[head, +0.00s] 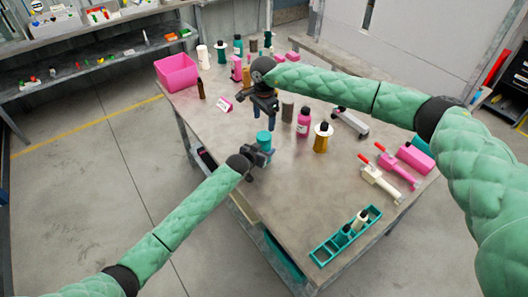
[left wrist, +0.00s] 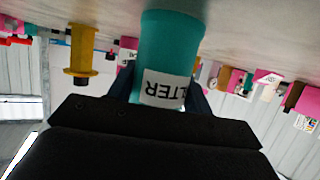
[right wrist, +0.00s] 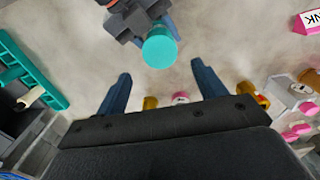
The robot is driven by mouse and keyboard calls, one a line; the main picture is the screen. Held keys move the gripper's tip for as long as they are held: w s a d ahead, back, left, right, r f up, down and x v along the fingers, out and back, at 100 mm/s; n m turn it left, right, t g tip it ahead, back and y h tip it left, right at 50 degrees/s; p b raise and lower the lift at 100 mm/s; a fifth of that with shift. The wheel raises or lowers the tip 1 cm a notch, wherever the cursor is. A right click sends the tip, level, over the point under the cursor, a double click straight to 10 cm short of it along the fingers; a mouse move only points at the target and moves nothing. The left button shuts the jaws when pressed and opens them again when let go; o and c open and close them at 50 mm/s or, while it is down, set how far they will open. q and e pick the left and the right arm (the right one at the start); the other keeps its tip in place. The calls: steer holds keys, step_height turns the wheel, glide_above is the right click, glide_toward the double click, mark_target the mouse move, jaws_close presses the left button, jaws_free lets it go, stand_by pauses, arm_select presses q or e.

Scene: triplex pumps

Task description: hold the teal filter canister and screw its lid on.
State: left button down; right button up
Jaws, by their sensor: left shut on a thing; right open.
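The teal filter canister (head: 264,138) stands upright near the table's front-left edge. My left gripper (head: 260,152) is shut on it from the side. The left wrist view shows the canister (left wrist: 170,45) between the fingers, its "FILTER" label partly visible and upside down in the picture. My right gripper (head: 264,116) is open and empty above the canister, fingers pointing down. In the right wrist view the canister's round teal top (right wrist: 160,52) lies just beyond the space between the open fingertips (right wrist: 161,74). I cannot tell whether that top is a separate lid.
Pink bottle (head: 303,122), amber bottle (head: 321,140) and grey cylinder (head: 287,108) stand right of the grippers. A teal rack (head: 325,252) lies at the front right. Pink and white tools (head: 380,182) lie at right. A pink bin (head: 177,72) sits back left. The front-middle tabletop is clear.

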mark_target(264, 135)
steer(key=shift+f, duration=0.15)
steer(key=shift+f, duration=3.85)
steer(key=c, duration=1)
steer(key=shift+m, duration=1.7)
steer(key=o, duration=1.1)
